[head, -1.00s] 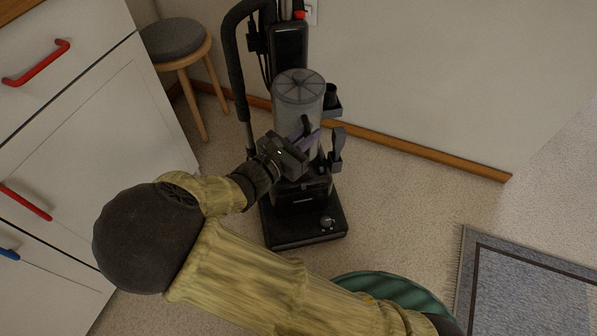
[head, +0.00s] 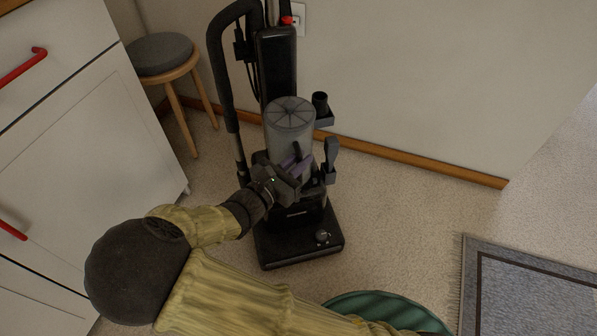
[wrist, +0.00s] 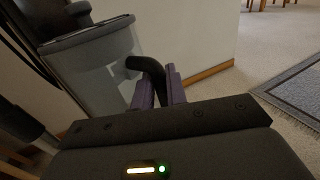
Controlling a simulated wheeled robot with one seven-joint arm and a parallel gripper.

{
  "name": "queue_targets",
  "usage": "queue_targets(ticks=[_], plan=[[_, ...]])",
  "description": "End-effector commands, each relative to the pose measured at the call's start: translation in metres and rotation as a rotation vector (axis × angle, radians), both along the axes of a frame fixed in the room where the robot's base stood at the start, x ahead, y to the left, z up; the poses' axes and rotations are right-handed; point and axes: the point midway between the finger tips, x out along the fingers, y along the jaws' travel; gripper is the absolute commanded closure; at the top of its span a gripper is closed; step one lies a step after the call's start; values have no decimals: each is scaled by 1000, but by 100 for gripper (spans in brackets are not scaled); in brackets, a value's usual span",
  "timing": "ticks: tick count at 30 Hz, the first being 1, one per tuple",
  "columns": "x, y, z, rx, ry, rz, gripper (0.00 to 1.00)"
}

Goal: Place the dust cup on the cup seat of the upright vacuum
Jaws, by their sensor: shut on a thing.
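The dust cup (head: 290,128) is a clear grey cylinder with a ribbed round lid. It is upright in front of the dark body of the upright vacuum (head: 278,62). My gripper (head: 297,164) has purple fingers shut on the cup's dark handle, on its near side. In the wrist view the cup (wrist: 100,72) is at upper left, and the curved black handle (wrist: 148,66) passes between the fingers (wrist: 158,90). The cup seat and the cup's bottom are hidden behind my gripper, so I cannot tell whether they touch.
A tool holder with a dark nozzle (head: 320,104) juts from the vacuum's right side, and a hose (head: 222,85) runs down its left. A stool (head: 162,56) and white cabinet (head: 85,165) stand left. A green round object (head: 385,308) and rug (head: 530,290) lie nearer.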

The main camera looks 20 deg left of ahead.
Motion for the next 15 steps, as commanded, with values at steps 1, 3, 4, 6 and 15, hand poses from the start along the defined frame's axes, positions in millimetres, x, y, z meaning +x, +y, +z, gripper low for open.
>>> queue_targets(ticks=[1, 3, 4, 6, 15], plan=[[0, 0, 1, 1, -3, -1, 100], [0, 0, -1, 1, -3, -1, 100], [0, 0, -3, 0, -2, 0, 100], [0, 0, -11, 0, -2, 0, 100], [0, 1, -38, 1, -3, 1, 100]])
